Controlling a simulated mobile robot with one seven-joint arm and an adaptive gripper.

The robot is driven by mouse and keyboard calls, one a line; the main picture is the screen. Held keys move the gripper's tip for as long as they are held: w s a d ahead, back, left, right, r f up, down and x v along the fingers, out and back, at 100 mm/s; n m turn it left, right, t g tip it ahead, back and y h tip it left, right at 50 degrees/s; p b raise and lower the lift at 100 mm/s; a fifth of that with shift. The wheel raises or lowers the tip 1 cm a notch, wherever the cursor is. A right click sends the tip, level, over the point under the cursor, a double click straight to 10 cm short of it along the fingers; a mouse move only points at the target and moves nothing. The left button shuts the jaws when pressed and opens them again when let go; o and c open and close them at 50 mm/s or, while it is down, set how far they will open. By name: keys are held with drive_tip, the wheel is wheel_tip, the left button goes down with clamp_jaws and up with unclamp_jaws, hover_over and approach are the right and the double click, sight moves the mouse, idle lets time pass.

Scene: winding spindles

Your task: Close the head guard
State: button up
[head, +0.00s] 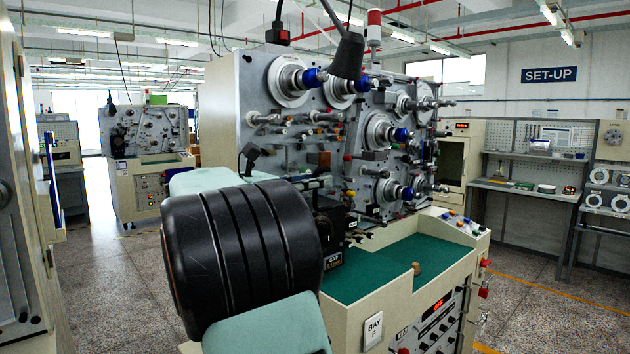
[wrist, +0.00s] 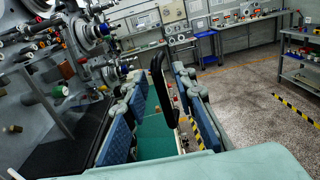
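The wrist view shows my gripper (wrist: 165,78) open, with two blue-padded fingers spread apart. A slim black upright bar, like a handle (wrist: 158,85), stands between the fingers in the picture. I see a gap on both sides of it and cannot tell its depth. In the head view, the winding machine (head: 225,110) carries several blue-tipped spindles. A black head block (head: 330,225) stands at the left of its green deck (head: 365,275). I cannot clearly make out the head guard or its position. My gripper is hidden in the head view behind my dark ribbed arm joint.
A black lamp (head: 349,55) hangs over the machine's top. A small cork-coloured piece (head: 416,268) stands on the otherwise mostly bare deck. Spindles crowd the left of the wrist view. A set-up bench (head: 530,190) stands at the right, with open floor before it.

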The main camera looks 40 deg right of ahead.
drive_tip(key=shift+d, duration=0.15)
drive_tip(key=shift+c, duration=0.4)
clamp_jaws()
